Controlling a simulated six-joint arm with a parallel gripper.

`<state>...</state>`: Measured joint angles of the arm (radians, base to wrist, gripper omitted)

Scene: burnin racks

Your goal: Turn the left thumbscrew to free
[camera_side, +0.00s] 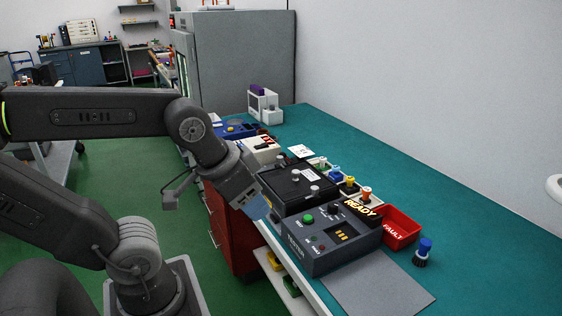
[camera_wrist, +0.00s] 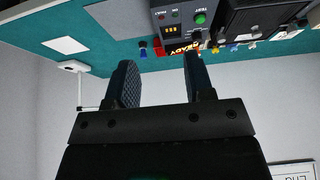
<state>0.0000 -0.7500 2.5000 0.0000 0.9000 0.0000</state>
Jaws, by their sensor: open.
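The black box (camera_side: 288,192) sits on the bench in the side view, with a white label and small silver knobs on top. One knob (camera_side: 295,172) is at its back and another (camera_side: 314,189) is at its right; I cannot tell which is the left thumbscrew. In the wrist view the box (camera_wrist: 236,18) is cut off at the top edge. My gripper (camera_wrist: 160,78) is open and empty in the wrist view. In the side view it (camera_side: 262,207) is beside the box's left front edge, apart from the knobs as far as I can see; its fingers are partly hidden.
A grey tester (camera_side: 318,254) with a green button stands in front of the box, near a READY sign (camera_side: 360,208). A red FAULT bin (camera_side: 405,236) and a blue-topped part (camera_side: 424,250) are to the right. Several coloured-top parts line the box's far side.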

